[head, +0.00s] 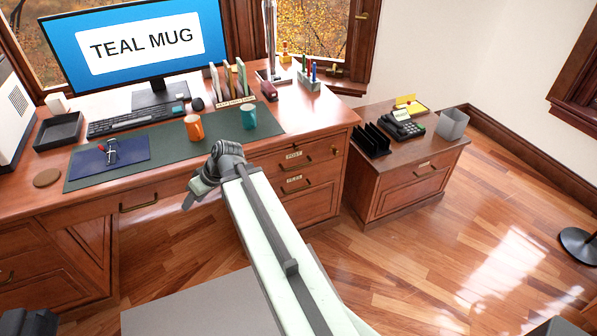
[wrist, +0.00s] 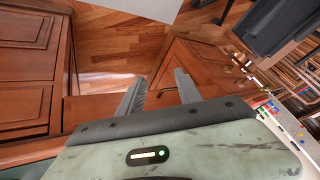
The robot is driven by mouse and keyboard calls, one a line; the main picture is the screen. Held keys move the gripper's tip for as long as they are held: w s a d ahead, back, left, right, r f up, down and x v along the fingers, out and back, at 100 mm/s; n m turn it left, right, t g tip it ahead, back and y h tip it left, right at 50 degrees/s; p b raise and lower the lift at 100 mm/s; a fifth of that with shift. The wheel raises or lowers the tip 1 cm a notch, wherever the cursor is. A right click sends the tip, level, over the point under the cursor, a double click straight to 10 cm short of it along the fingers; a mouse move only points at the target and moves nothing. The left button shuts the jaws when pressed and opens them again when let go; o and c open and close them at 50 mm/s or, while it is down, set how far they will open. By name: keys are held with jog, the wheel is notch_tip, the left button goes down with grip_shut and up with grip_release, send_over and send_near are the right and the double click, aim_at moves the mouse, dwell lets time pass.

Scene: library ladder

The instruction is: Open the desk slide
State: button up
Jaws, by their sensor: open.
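The wooden desk (head: 338,130) fills the left and middle of the head view.
Labelled drawers (head: 297,170) are right of my gripper. On the desk stand an orange mug (head: 194,127), a teal mug (head: 248,117), and a monitor (head: 135,45) reading "TEAL MUG". A low cabinet (head: 405,185) stands at right.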

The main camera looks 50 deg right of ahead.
jog(key=w+d+f+t+b, duration=0.1)
jog(key=d+f+t+b, duration=0.25)
jog(key=d, duration=0.35)
jog(key=w+d+f+t+b, duration=0.2)
jog(key=d+f+b, duration=0.1)
jog(key=d+b, duration=0.25)
jog(key=m+t+h+b, duration=0.4)
jog(key=t+h+b, duration=0.2)
jog(key=h+b, duration=0.55)
send_near(297, 148)
jog(key=d+y+b, duration=0.1)
jog(key=y+b, duration=0.1)
jog(key=shift+h, duration=0.25)
jog(key=x, duration=0.8)
jog(key=shift+w+a+r+p, duration=0.1)
jog(key=shift+w+r+p, duration=0.05)
jog(key=shift+p, duration=0.2)
grip_shut()
